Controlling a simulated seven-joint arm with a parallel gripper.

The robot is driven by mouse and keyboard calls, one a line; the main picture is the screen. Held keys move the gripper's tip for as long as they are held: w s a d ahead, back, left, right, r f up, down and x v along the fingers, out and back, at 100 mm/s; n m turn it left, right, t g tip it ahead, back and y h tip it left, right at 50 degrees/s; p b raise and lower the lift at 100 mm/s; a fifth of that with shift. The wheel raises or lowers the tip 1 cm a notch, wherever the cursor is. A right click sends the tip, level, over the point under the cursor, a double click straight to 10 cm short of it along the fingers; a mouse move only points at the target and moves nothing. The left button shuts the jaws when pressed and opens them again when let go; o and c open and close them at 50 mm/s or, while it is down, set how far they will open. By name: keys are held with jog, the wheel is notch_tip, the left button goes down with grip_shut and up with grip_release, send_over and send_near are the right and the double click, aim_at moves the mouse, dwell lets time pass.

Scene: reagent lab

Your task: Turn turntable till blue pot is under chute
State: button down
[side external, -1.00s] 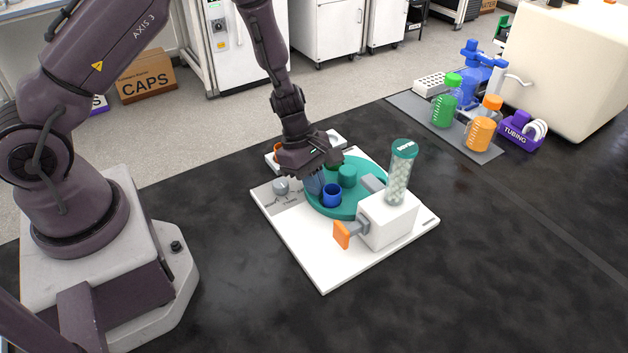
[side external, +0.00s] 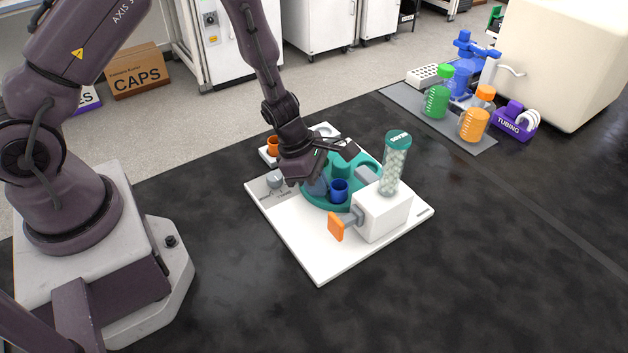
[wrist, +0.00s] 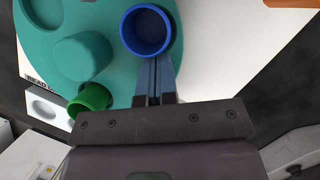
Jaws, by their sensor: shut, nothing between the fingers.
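The teal turntable (side external: 311,203) lies on a white base plate, with a raised hub (side external: 342,166). The blue pot (side external: 339,187) sits upright on it near the front, left of the grey chute (side external: 367,175) on the white dispenser box (side external: 383,216). The blue pot also shows in the wrist view (wrist: 147,32), just beyond my fingertips. My gripper (side external: 317,187) is shut and empty, its bluish fingers low beside the pot's left side. In the wrist view, the fingers (wrist: 154,70) meet the pot's rim in the picture; contact is unclear. A green pot (wrist: 93,96) is on the turntable's edge.
A clear tube of pale beads (side external: 394,168) stands on the dispenser box, with an orange handle (side external: 336,226) at its left. An orange pot (side external: 273,146) sits on a white tray behind. Bottles stand far right.

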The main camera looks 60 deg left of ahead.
aim_at(336, 202)
jog(key=shift+w+d+n+t+y, duration=0.25)
jog(key=shift+d+n, duration=0.35)
jog(key=shift+n, duration=0.3)
jog(key=shift+w+d+n+t+y, duration=0.15)
jog(key=shift+d+n+y, duration=0.1)
jog(key=shift+d+n, duration=0.5)
jog(key=shift+w+d+n+t+y, duration=0.15)
jog(key=shift+w+d+n+y, duration=0.1)
jog(key=shift+n, duration=0.5)
jog(key=shift+w+d+n+t+y, duration=0.15)
jog(key=shift+w+n, duration=0.1)
jog(key=shift+n, duration=0.45)
jog(key=shift+w+d+n, duration=0.1)
jog(key=shift+w+n, duration=0.05)
jog(key=shift+n, duration=0.25)
